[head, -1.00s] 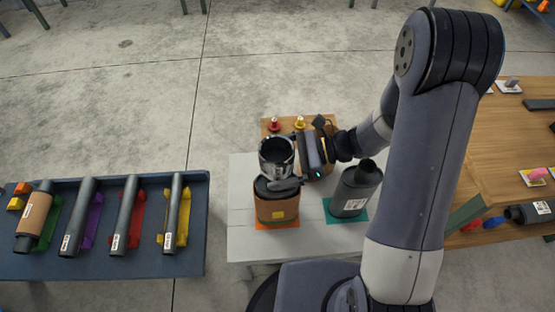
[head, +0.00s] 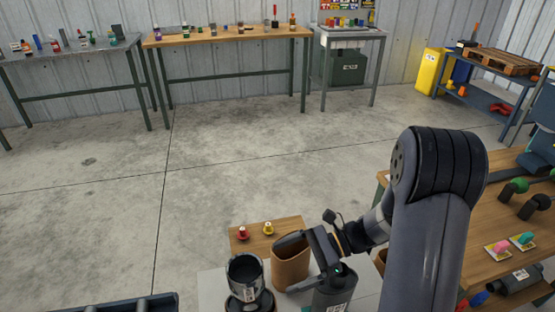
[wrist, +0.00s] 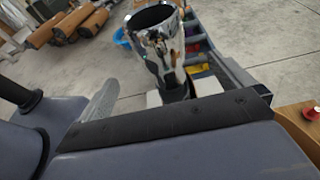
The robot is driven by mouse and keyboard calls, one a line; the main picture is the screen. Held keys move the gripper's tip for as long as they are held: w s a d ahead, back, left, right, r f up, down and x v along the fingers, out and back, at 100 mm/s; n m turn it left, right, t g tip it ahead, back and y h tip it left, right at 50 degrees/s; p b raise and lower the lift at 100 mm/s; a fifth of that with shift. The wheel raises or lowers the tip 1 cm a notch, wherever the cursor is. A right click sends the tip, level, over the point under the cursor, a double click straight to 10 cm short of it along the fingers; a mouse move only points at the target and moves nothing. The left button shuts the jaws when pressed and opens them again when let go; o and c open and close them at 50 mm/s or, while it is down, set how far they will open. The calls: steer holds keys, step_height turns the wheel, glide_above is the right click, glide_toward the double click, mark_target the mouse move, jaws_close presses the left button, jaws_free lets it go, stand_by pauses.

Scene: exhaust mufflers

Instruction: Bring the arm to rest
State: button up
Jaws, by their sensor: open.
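My gripper (head: 305,268) is open, just right of a chrome tip and apart from it in the head view. The shiny chrome tip (head: 245,272) stands upright with its dark mouth upward, on top of a muffler mostly cut off below. It also shows upright beyond my gripper in the wrist view (wrist: 160,42). A brown cylinder (head: 291,264) shows behind my gripper; whether they touch cannot be told. My arm (head: 428,235) reaches in from the lower right, bent at a high elbow.
A dark muffler (head: 333,290) stands close under my gripper. A wooden board (head: 285,226) with red and yellow knobs lies behind. A wooden table (head: 500,262) with small parts is on the right. The open floor (head: 200,180) beyond is clear, with benches along the wall.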

steer(key=shift+a, duration=0.1)
steer(key=b+x, duration=0.1)
steer(key=x, duration=0.9)
steer(key=shift+a+f, duration=0.1)
steer(key=shift+a, duration=0.25)
steer(key=shift+r+p, duration=0.3)
